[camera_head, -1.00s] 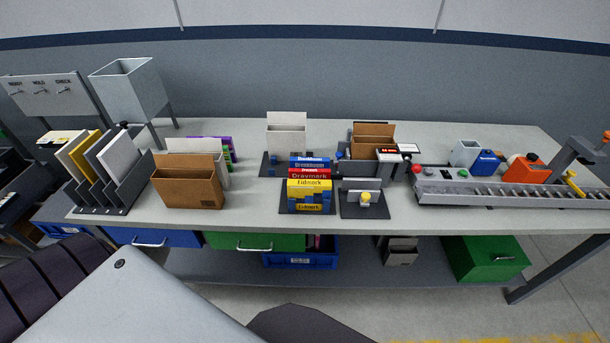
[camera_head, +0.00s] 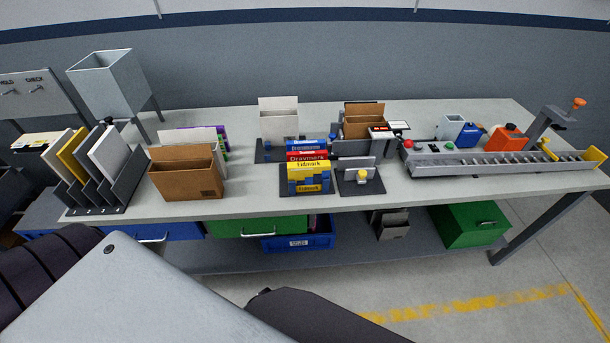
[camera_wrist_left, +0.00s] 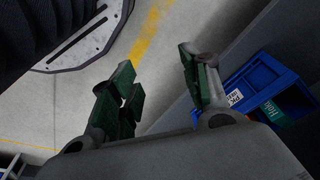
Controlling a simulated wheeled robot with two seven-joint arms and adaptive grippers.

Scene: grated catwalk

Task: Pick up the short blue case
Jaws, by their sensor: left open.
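A separate small blue container (camera_head: 469,135) stands at the right behind the conveyor. I cannot tell which of these blue items is the short blue case. My left gripper (camera_wrist_left: 158,80) is open and empty over the floor in the left wrist view, beside a blue bin. It is hidden in the head view. My right gripper is not in view.
A blue bin (camera_head: 298,241) rests on the lower shelf; a blue bin also shows in the left wrist view (camera_wrist_left: 250,85). The bench's front strip is mostly clear.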

